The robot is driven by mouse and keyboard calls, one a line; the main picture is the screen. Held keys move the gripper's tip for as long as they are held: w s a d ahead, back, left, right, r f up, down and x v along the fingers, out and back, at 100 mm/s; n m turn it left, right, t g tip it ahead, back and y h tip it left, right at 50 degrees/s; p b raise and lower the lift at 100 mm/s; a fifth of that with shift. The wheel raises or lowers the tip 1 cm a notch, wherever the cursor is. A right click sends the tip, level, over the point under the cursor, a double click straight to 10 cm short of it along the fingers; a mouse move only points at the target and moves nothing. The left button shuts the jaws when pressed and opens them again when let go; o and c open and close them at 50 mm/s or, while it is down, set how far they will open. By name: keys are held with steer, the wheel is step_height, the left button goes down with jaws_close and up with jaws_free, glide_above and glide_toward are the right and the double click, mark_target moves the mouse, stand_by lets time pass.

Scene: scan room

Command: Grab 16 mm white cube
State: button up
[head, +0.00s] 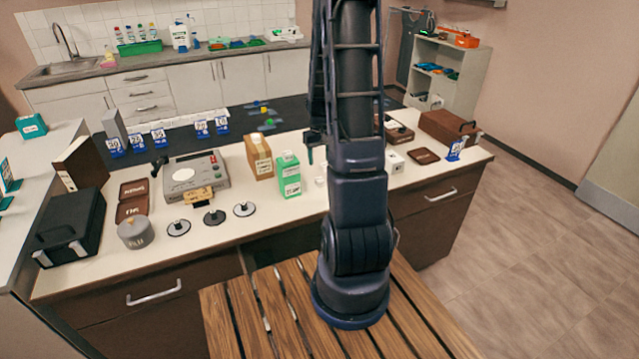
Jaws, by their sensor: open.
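A white block (395,163) with dark marks on its face stands on the white countertop (290,207), just right of my arm and partly behind it. Small pale items (321,181) sit just left of my arm, partly hidden by it. I cannot tell which of these is the 16 mm cube. My gripper (311,150) hangs above the counter, left of my arm column, open and partly hidden. No held object shows in it. It is apart from the white block, which is on the other side of my arm.
A green-and-white carton (288,175) and a brown carton (258,156) stand close left of my gripper. A grey device (196,177), round stands and a grey canister (135,232) are farther left. A brown case (447,130) and a blue-and-white sign (455,150) are at right.

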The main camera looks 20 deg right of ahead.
mark_target(319, 178)
steer(key=shift+s+a+f, duration=0.1)
steer(key=shift+s+f, duration=0.05)
steer(key=shift+f, duration=2.05)
steer(key=shift+s+a+f, duration=0.1)
steer(key=shift+f, duration=2.1)
steer(key=c, duration=1)
steer(key=shift+c, duration=0.2)
steer(key=shift+r, duration=0.15)
